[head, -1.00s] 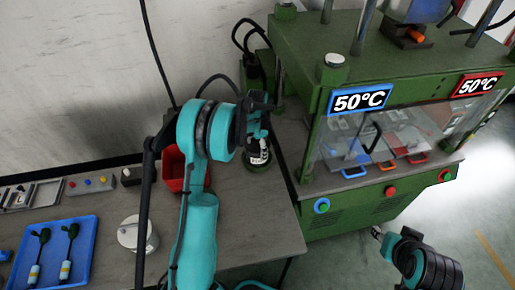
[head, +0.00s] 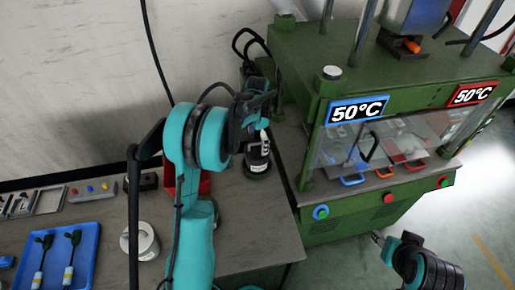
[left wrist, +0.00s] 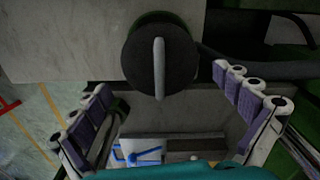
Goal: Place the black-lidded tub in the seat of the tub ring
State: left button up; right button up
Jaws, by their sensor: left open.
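The black-lidded tub (head: 258,158) stands upright at the table's right end, dark with a white label. The green tub ring (head: 257,174) shows around its base, so the tub appears to be in the seat; I cannot tell how fully. In the left wrist view, the round black lid (left wrist: 180,62) with a pale bar handle covers most of the ring (left wrist: 162,18). My left gripper (head: 256,124) is just above the tub. In the left wrist view its fingers (left wrist: 165,85) are spread wide with nothing held. My right gripper (head: 379,238) is low at the right, its jaws too small to read.
The green press (head: 345,225) with its clear guard stands close right of the tub. A red bin (head: 204,184) is partly hidden behind my left arm. A white round container (head: 141,241) and a blue tray (head: 87,243) lie to the left. The front right table is clear.

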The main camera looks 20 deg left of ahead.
pick_arm(q)
notch_tip(320, 180, up, 3)
jog(key=shift+s+r, duration=0.1)
jog(key=shift+r, duration=0.05)
jog(key=s+d+r+n+t, duration=0.35)
jog(key=s+d+r, duration=0.35)
jog(key=s+r, duration=0.45)
jog(key=s+d+f+n+t, duration=0.1)
jog(key=s+d+n+t, duration=0.1)
jog(key=s, duration=0.5)
jog(key=s+d+f+n+t, duration=0.1)
jog(key=s+d+n, duration=0.1)
jog(key=s, duration=0.5)
jog(key=shift+s+d+f+n+t, duration=0.2)
jog(key=shift+d+f+n+t, duration=0.15)
jog(key=shift+n, duration=0.1)
